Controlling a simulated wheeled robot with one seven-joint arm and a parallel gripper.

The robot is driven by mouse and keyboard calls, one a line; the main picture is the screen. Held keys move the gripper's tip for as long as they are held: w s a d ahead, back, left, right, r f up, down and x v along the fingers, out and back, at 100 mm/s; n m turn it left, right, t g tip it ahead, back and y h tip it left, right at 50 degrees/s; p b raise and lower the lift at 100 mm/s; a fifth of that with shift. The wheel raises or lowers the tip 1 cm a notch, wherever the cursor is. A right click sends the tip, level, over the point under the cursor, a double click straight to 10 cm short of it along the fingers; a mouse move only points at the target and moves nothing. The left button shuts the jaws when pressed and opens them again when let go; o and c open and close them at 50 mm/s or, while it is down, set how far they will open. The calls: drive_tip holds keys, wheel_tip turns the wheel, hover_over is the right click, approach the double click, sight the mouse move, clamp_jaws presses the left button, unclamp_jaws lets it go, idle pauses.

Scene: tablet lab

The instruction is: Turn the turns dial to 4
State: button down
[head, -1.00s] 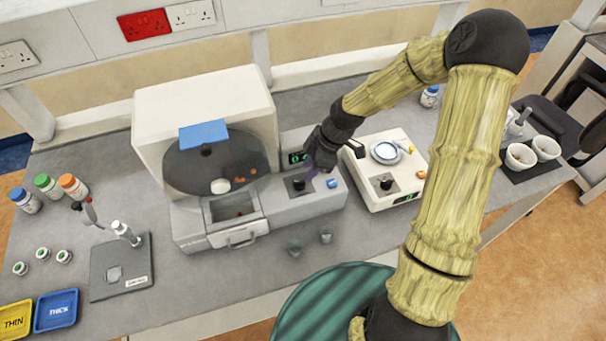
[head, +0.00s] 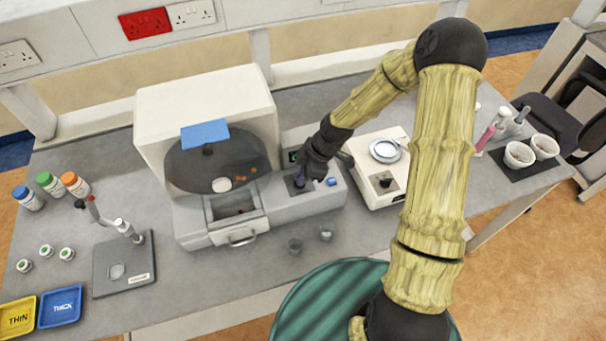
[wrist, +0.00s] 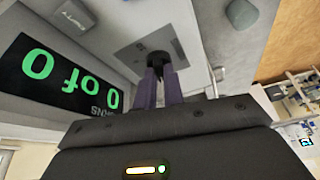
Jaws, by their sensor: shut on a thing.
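The turns dial (wrist: 153,53) is a small black knob on a dark square plate, on the right part of the grey and white drum machine (head: 205,110). My gripper (head: 302,182) is down at this plate and hides most of the dial in the head view. In the wrist view, the two purple fingers of my gripper (wrist: 163,75) are shut on the dial from both sides. The green display (wrist: 65,75) beside it appears upside down and reads "0 of 0".
A blue button (head: 331,182) sits just right of the dial. A balance (head: 378,185) with a round pan stands close on the right. Two small cups (head: 295,245) stand on the bench in front. Bottles, a stand and trays are at the left.

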drive_tip(key=shift+m+b, duration=0.3)
drive_tip(key=shift+b, duration=0.05)
drive_tip(key=m+t+b, duration=0.1)
drive_tip(key=m+b, duration=0.1)
drive_tip(key=m+t+b, duration=0.1)
drive_tip(key=m+b, duration=0.1)
drive_tip(key=m, duration=0.1)
drive_tip(key=shift+s+f+h, duration=0.15)
drive_tip(key=shift+s+h, duration=0.05)
drive_tip(key=shift+h, duration=0.2)
drive_tip(key=m+t+b, duration=0.1)
drive_tip(key=m+b, duration=0.1)
drive_tip(key=m, duration=0.1)
drive_tip(key=shift+s+a, duration=0.1)
drive_tip(key=shift+a, duration=0.05)
drive_tip(key=shift+r+m+h+b, duration=0.2)
drive_tip(key=shift+m+h+b, duration=0.2)
drive_tip(key=shift+m+b, duration=0.2)
drive_tip(key=c, duration=1.5)
unclamp_jaws()
drive_tip(key=shift+s, duration=0.1)
